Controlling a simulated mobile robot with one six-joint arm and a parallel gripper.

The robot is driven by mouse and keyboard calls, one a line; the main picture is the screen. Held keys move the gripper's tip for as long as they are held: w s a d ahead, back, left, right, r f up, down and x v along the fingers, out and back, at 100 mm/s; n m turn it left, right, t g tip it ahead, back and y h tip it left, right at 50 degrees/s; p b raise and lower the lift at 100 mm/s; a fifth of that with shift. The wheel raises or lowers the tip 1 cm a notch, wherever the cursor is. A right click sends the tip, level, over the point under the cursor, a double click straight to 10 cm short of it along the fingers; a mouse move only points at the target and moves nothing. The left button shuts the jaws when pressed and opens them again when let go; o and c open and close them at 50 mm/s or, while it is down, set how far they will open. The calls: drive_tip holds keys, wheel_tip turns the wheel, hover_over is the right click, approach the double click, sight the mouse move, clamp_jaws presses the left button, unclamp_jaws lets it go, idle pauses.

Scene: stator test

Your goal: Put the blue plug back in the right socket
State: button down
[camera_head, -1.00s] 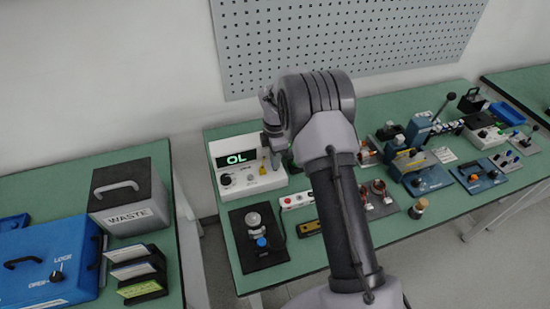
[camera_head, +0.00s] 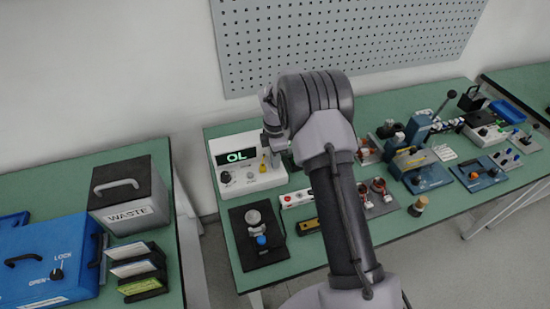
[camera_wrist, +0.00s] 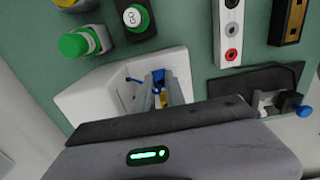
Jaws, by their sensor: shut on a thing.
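In the wrist view my gripper (camera_wrist: 159,90) is shut on the blue plug (camera_wrist: 158,75), whose blue top shows between the fingers. It is over the white meter box (camera_wrist: 85,100). In the head view the meter (camera_head: 246,181) has a dark display reading "OL", a dial and a yellow piece (camera_head: 264,162) on its front. My gripper (camera_head: 272,145) is at the meter's right side there, with its tips partly hidden. The right socket and the plug's lower end are hidden, so I cannot tell whether the plug is seated.
A black board with a blue-knobbed fixture (camera_head: 261,240) lies in front of the meter. A white strip (camera_head: 297,199) with red and dark sockets lies to its right. Green-capped items (camera_wrist: 80,42) stand beside the meter. A waste box (camera_head: 128,205) is on the left table.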

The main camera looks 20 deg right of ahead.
drive_tip(key=shift+f, duration=0.3)
drive_tip(key=c, duration=1.3)
unclamp_jaws()
drive_tip(key=shift+r, duration=0.1)
wheel_tip(320, 180, up, 17)
drive_tip(key=p, duration=0.4)
drive_tip(key=shift+p, duration=0.4)
drive_tip(key=shift+r, duration=0.15)
